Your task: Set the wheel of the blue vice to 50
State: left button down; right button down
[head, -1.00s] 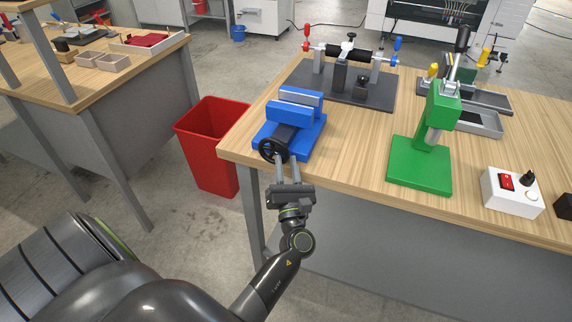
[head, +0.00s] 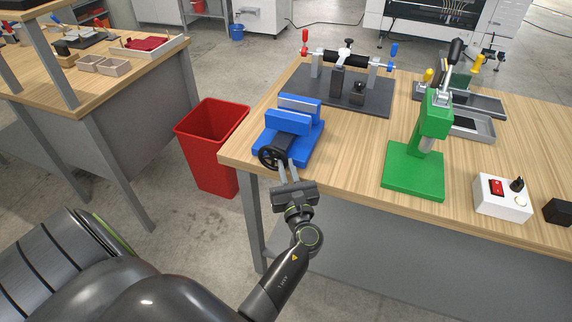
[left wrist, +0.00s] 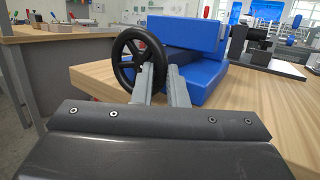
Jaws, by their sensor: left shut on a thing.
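The blue vice (head: 290,122) stands near the left front corner of the wooden bench, and it also shows in the left wrist view (left wrist: 200,40). Its black spoked wheel (head: 268,157) faces the front edge; in the left wrist view the wheel (left wrist: 128,55) is upright. My left gripper (head: 287,168) reaches up from the front. In the left wrist view its fingers (left wrist: 155,78) are at the right side of the wheel's rim, shut on it. No scale or number on the wheel is readable. My right gripper is not in view.
A green press (head: 420,150) and a white switch box (head: 502,198) stand to the right on the bench (head: 340,150). A dark fixture (head: 345,90) is behind the vice. A red bin (head: 210,145) stands on the floor at left.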

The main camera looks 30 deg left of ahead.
aim_at(279, 152)
pick_arm(q)
jog(key=r+n+g+h+p, duration=0.1)
jog(key=n+p, duration=0.1)
jog(key=p, duration=0.3)
jog(key=a+r+n+g+h+p, duration=0.1)
jog(key=r+n+h+p, duration=0.1)
jog(key=p, duration=0.3)
jog(key=r+n+g+h+p, duration=0.1)
jog(key=n+p, duration=0.3)
jog(key=p, duration=0.1)
jog(key=shift+s+a+r+h, duration=0.15)
jog(key=shift+a+r+h, duration=0.1)
jog(key=shift+h, duration=0.15)
jog(key=shift+a+n+g+h+p, duration=0.25)
jog(key=shift+n+h+p, duration=0.35)
jog(key=shift+p, duration=0.7)
jog(key=shift+f, duration=0.1)
jog(key=c, duration=1.5)
grip_release()
jog(key=shift+o, duration=0.2)
